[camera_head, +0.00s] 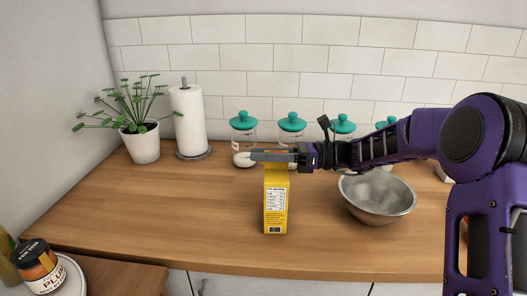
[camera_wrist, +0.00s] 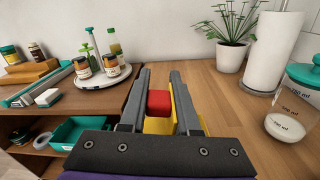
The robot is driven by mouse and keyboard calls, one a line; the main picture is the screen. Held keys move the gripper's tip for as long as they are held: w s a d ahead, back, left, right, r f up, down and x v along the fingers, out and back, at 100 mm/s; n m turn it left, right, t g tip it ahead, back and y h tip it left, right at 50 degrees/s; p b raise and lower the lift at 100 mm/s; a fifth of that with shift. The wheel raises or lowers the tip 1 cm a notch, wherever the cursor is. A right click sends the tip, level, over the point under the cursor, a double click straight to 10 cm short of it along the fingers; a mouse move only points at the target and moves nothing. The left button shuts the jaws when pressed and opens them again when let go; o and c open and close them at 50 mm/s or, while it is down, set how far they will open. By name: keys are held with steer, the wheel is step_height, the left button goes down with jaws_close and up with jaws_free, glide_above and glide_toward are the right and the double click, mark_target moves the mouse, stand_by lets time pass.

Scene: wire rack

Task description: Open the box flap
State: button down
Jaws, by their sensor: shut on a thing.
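The yellow box (camera_head: 276,208) stands upright on the wooden counter, with a white printed panel facing my body camera. My gripper (camera_head: 258,155) reaches in from the right, level, with its fingers across the top of the box. In the wrist view my gripper (camera_wrist: 161,73) has a red part (camera_wrist: 159,103) and yellow sides of the box (camera_wrist: 160,126) between its fingers. It is shut on the top of the box. The fingers hide much of the top, so I cannot tell how far the flap is open.
A metal bowl (camera_head: 378,198) stands right of the box. Jars with teal lids (camera_head: 243,122), a paper towel roll (camera_head: 188,120) and a potted plant (camera_head: 141,140) stand behind. A round tray (camera_wrist: 103,79) with jars is at the left. The counter left of the box is clear.

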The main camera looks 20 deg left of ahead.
steer(key=shift+s+d+f+n, duration=0.1)
steer(key=shift+s+n, duration=0.25)
steer(key=shift+n, duration=0.55)
steer(key=c, duration=0.7)
jaws_free()
steer(key=shift+o, duration=0.2)
steer(key=v, duration=1.7)
steer(key=shift+d+p, duration=0.2)
steer(key=shift+p, duration=0.25)
